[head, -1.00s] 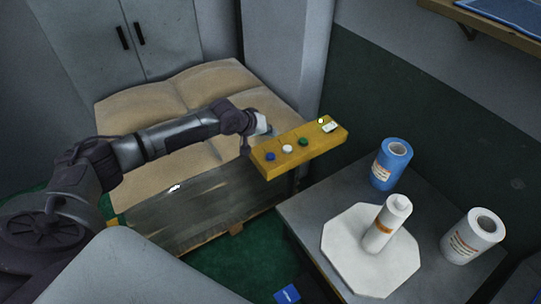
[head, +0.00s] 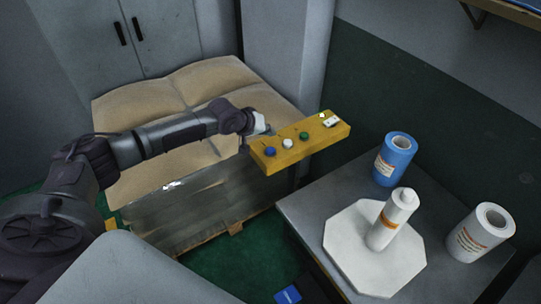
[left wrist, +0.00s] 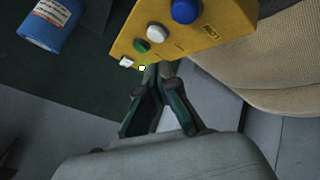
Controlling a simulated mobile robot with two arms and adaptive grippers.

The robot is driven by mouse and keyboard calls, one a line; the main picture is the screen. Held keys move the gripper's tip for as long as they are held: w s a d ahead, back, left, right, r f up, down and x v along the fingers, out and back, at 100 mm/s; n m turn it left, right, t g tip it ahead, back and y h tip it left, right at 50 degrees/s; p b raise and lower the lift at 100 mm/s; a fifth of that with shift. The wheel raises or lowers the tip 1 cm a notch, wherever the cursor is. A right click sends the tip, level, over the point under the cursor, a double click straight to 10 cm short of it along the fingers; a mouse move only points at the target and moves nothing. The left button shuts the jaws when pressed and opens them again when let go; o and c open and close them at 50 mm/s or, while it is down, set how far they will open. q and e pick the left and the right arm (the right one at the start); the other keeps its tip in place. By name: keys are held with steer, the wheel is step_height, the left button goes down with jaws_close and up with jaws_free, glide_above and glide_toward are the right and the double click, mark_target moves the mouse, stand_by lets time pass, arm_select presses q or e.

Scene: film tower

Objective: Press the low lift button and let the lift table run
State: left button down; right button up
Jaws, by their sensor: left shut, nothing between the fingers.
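The yellow button box (head: 318,143) carries a blue, a white and a green button in a row. The blue button (head: 270,152) is at its near left end; in the left wrist view the blue button (left wrist: 186,10) sits beside the printed word LOW. My left gripper (head: 264,130) is at the far left edge of the box, partly hidden by it. In the left wrist view its fingertips (left wrist: 158,68) are together and empty, near the box's edge and apart from the blue button. Which piece is the lift table I cannot tell. My right gripper is not in view.
Wrapped tan sacks (head: 190,85) stand on a pallet behind and below my left arm. A grey table (head: 300,212) at right holds a blue roll (head: 394,160), a white roll (head: 478,234) and a white bottle (head: 392,220) on an octagonal plate (head: 345,225).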

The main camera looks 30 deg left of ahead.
mark_target(269, 151)
arm_select(q)
step_height(269, 151, down, 4)
steer(key=shift+f+b, duration=0.1)
steer(key=shift+b, duration=1.05)
steer(key=shift+f, duration=0.35)
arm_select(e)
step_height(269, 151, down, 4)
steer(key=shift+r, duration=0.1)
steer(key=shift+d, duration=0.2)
arm_select(q)
steer(key=shift+f, duration=0.1)
steer(key=shift+f, duration=0.35)
